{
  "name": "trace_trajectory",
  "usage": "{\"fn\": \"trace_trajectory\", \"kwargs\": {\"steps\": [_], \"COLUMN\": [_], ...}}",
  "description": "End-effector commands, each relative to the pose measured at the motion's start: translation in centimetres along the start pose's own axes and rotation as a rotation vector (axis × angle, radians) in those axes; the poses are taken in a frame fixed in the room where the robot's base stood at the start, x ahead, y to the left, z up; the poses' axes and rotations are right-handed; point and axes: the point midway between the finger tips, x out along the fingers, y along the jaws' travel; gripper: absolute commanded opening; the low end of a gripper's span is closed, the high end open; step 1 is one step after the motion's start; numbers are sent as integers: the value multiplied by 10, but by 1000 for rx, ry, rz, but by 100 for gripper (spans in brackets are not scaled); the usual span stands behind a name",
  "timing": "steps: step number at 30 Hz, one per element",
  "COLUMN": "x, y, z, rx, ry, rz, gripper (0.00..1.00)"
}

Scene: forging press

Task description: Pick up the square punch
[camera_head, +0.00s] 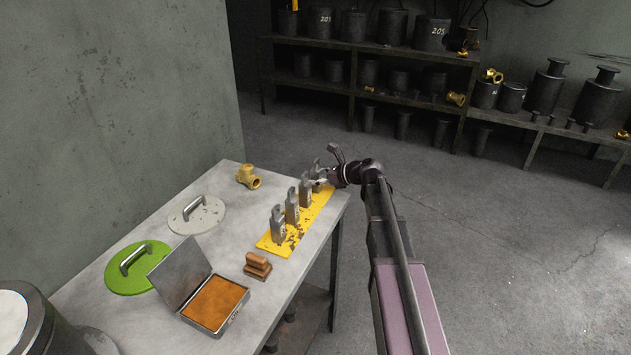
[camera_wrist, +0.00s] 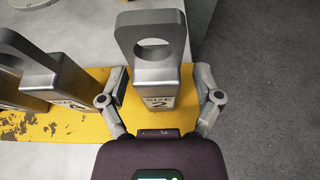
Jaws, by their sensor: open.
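Several grey metal punches with ring tops stand in a row on a yellow strip (camera_head: 270,243) at the table's right edge in the head view. My gripper (camera_head: 324,181) is at the far end of this row, by the last punch (camera_head: 317,169). In the wrist view, a punch (camera_wrist: 157,78) with a "SIZE 2" label stands upright between the two fingers of my gripper (camera_wrist: 160,84). The fingers are open, one on each side of it; contact cannot be told. Two more punches (camera_wrist: 62,75) show at left, the outer one cut off. Which punch is square cannot be told.
On the table (camera_head: 145,322) are a brass fitting (camera_head: 248,177), a grey lid (camera_head: 197,215), a green lid (camera_head: 135,270), an open box with an orange pad (camera_head: 213,303) and a brown stamp block (camera_head: 257,266). Shelves of dark cylinders (camera_head: 410,55) stand behind. Floor at right is clear.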

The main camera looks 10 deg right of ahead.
Motion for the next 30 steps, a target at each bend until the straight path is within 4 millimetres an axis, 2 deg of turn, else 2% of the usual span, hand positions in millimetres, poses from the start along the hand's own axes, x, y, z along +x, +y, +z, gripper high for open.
{"fn": "trace_trajectory", "kwargs": {"steps": [12,13,14,21,30], "x": [-1,-1,-1,-1,-1], "y": [0,0,0,0,0], "z": [0,0,0,0,0], "rx": [0,0,0,0,0], "ry": [0,0,0,0,-1], "rz": [0,0,0,0,0], "gripper": [83,80,71,0,0]}}
